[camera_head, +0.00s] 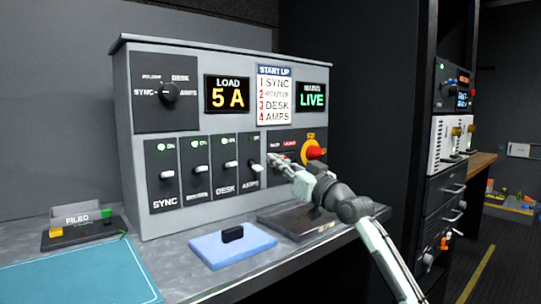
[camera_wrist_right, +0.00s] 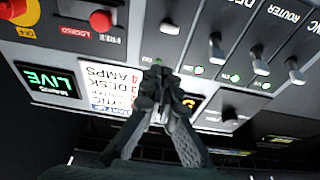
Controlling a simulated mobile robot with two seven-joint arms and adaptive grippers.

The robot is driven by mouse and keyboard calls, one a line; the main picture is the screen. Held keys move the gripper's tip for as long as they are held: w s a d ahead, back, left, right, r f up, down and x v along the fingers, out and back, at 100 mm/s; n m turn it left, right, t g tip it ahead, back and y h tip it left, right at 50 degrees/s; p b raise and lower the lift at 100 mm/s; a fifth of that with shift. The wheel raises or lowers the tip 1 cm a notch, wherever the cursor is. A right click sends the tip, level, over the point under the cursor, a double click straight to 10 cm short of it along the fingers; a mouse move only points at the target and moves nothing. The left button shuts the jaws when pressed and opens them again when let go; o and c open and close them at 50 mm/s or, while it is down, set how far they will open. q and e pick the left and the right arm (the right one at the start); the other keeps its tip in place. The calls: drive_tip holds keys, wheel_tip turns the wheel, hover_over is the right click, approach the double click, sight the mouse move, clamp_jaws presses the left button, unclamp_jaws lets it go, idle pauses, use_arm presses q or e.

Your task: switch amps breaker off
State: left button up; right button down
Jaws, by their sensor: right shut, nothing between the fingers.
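The grey panel (camera_head: 290,62) carries a row of breakers marked SYNC, ROUTER, DESK and AMPS. The AMPS breaker (camera_head: 254,167) is the rightmost, with a pale-tipped lever and a green light above it. In the wrist view the picture is upside down and the AMPS lever (camera_wrist_right: 170,24) shows beyond my fingertips. My right gripper (camera_head: 272,162) is shut and empty, just right of the AMPS lever in the head view. In the wrist view its fingertips (camera_wrist_right: 157,74) overlap the area by the AMPS light. I cannot tell whether they touch the panel. My left gripper is not in view.
A red button on a yellow ring (camera_head: 314,151) is close to the right of my gripper. A selector dial (camera_head: 168,93), a 5 A load display (camera_head: 227,95) and a LIVE display (camera_head: 312,96) sit higher. A blue pad (camera_head: 215,252) with a black block lies below.

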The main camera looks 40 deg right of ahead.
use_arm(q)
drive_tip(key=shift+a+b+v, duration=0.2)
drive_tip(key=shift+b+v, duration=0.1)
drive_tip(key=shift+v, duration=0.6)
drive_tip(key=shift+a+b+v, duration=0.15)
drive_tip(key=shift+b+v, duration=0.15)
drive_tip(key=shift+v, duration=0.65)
use_arm(e)
drive_tip(key=shift+s+d+f, duration=0.1)
drive_tip(key=shift+s+f, duration=0.8)
drive_tip(key=shift+s, duration=0.3)
drive_tip(key=shift+s+d+f, duration=0.1)
drive_tip(key=shift+s+f, duration=0.8)
drive_tip(key=shift+s, duration=0.25)
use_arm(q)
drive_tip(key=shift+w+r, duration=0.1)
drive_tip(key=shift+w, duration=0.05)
